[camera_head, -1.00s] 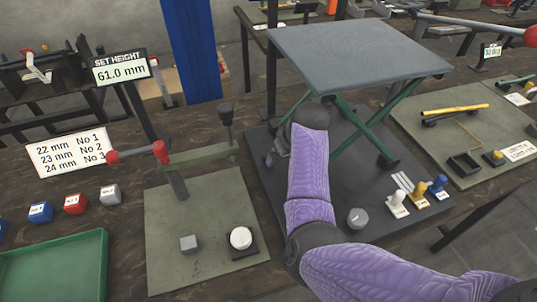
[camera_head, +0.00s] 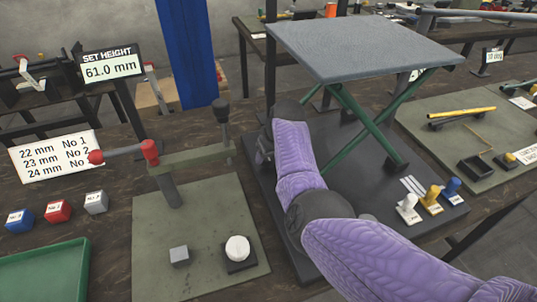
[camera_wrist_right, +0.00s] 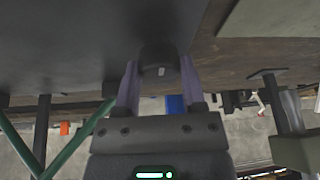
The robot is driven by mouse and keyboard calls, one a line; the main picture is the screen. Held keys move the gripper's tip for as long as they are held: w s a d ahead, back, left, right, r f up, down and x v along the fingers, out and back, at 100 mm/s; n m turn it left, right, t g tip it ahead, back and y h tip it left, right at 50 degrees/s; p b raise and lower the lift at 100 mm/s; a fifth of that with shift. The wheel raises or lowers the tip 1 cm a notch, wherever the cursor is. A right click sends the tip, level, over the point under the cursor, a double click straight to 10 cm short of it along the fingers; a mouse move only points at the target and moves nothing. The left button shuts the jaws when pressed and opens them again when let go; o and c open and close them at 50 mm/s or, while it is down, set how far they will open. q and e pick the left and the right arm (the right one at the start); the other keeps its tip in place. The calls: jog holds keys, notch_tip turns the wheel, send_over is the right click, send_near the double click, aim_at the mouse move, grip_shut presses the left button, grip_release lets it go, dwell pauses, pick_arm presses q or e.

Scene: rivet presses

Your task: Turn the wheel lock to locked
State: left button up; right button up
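The lift table has a grey top (camera_head: 360,50), green crossed legs (camera_head: 347,130) and a dark base plate (camera_head: 268,200). My right gripper (camera_head: 264,146) is low at the left side of this base, mostly hidden behind my purple wrist in the head view. In the right wrist view a dark round knob with a pale mark (camera_wrist_right: 158,60), perhaps the wheel lock, sits between the two fingers of my right gripper (camera_wrist_right: 160,75). I cannot tell whether the fingers touch it. No locked or unlocked label is readable. My left gripper is not in view.
Left of the base stands a press with a red-ended lever (camera_head: 125,153) on a green mat (camera_head: 190,215). A height display (camera_head: 112,68) reads 61.0 mm. White, yellow and blue pegs (camera_head: 430,195) stand at the base's right. A green tray (camera_head: 45,272) lies front left.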

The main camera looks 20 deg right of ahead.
grip_shut()
